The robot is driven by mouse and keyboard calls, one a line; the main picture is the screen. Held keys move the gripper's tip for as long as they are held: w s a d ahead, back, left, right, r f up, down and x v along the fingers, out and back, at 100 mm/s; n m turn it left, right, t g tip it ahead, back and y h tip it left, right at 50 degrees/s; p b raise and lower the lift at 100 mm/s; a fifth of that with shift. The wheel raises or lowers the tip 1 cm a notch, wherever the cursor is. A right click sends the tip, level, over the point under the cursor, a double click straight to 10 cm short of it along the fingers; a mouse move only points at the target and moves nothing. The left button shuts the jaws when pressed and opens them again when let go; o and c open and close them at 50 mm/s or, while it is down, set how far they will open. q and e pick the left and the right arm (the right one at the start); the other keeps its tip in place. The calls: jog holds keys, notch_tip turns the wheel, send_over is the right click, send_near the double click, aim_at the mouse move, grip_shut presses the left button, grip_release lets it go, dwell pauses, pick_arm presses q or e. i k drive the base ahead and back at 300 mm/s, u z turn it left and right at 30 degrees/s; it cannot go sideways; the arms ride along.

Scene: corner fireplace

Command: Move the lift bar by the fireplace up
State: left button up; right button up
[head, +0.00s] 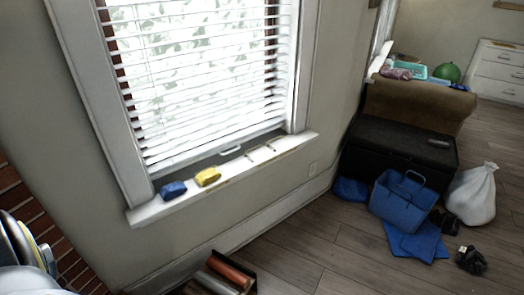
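A window with white slatted blinds (200,70) fills the upper left, next to the red brick (50,228) of the fireplace at the left edge. The blinds hang low, with their lower edge a little above the sill. A small pale bar-shaped handle (231,151) shows below the blinds, near the middle of the window's bottom. I cannot tell for sure whether this handle or the blinds' bottom edge is the lift bar.
A blue object (173,190) and a yellow object (207,176) lie on the white sill (150,210). A dark box (233,267) stands on the floor below. A blue bin (395,205), white bag (472,195) and black chest (395,150) are at right. Wooden floor is clear between.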

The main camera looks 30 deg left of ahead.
aim_at(156, 175)
jog(key=i, duration=2.3)
jog(key=u, duration=2.45)
